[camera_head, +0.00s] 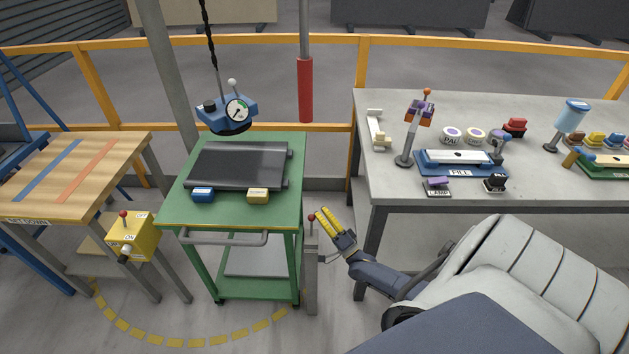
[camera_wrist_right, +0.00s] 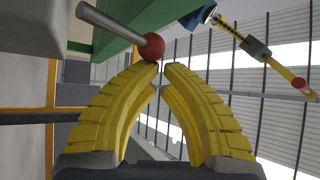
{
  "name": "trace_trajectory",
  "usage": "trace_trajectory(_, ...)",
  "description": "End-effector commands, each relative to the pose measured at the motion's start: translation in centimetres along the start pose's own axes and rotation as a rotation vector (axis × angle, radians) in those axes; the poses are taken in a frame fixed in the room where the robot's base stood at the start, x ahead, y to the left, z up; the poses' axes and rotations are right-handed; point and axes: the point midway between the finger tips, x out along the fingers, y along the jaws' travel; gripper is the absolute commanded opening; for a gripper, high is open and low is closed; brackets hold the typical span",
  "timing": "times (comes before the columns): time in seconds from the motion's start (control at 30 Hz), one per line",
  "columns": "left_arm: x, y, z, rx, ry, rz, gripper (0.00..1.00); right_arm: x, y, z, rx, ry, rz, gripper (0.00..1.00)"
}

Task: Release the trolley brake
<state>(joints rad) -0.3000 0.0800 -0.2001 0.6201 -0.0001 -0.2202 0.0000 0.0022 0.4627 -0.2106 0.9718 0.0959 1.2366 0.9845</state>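The green trolley (camera_head: 236,222) stands in the middle of the head view with a dark grey slab (camera_head: 238,165) on its top. Beside its right front leg is a grey post (camera_head: 311,272) with a short lever topped by a red knob (camera_head: 311,217). My right gripper (camera_head: 325,212) has yellow fingers and is just right of this knob. In the right wrist view the red knob (camera_wrist_right: 152,46) on its grey rod sits just beyond the fingertips (camera_wrist_right: 161,65), not between them. The fingertips are nearly together and hold nothing; contact with the knob is unclear. My left gripper is out of view.
A blue lifting unit with a gauge (camera_head: 235,111) hangs above the trolley. A yellow switch box (camera_head: 133,237) is on the left by the wooden table (camera_head: 66,177). The grey bench (camera_head: 385,187) with several fixtures stands right, close to my right arm.

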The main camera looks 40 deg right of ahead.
Motion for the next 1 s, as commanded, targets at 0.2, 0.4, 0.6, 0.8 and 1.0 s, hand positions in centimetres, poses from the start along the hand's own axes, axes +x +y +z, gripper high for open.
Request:
trace_trajectory(0.2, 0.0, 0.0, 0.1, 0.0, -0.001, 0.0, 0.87, -0.7, -0.4, -0.3, -0.036, 0.008, -0.037, 0.0)
trace_trajectory(0.4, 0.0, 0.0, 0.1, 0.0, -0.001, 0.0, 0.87, -1.0, -0.6, -0.3, -0.056, 0.01, -0.062, 0.0)
trace_trajectory(0.6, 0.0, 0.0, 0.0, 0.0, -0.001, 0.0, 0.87, -1.2, -0.8, -0.3, -0.072, 0.011, -0.081, 0.0)
trace_trajectory(0.8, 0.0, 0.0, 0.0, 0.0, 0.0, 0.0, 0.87, -1.3, -0.9, -0.2, -0.087, 0.011, -0.099, 0.0)
trace_trajectory(1.0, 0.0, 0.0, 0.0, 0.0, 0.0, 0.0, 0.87, -1.3, -1.1, -0.1, -0.1, 0.01, -0.117, 0.0)
